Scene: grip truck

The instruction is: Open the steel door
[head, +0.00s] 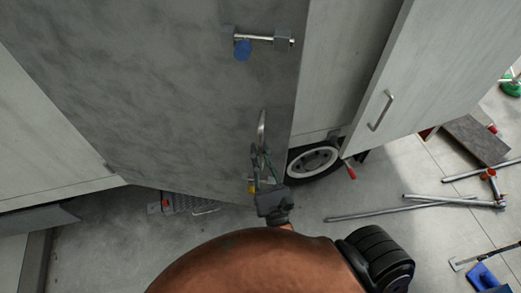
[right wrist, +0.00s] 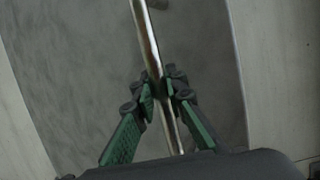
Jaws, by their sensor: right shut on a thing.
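The steel door (head: 150,85) is a large mottled grey panel filling the left and middle of the head view. Its metal bar handle (head: 262,126) stands upright near the door's lower right edge. My right gripper (head: 261,158) is at the lower part of this handle. In the right wrist view, the fingers (right wrist: 165,100) close on both sides of the shiny bar (right wrist: 149,45), which runs between them. My left gripper is not in view.
A pale side door with a handle (head: 381,110) stands right of the steel door. A wheel (head: 313,161) shows below. Metal poles (head: 400,208) and tools lie on the floor at right. A metal step (head: 188,204) is below the door.

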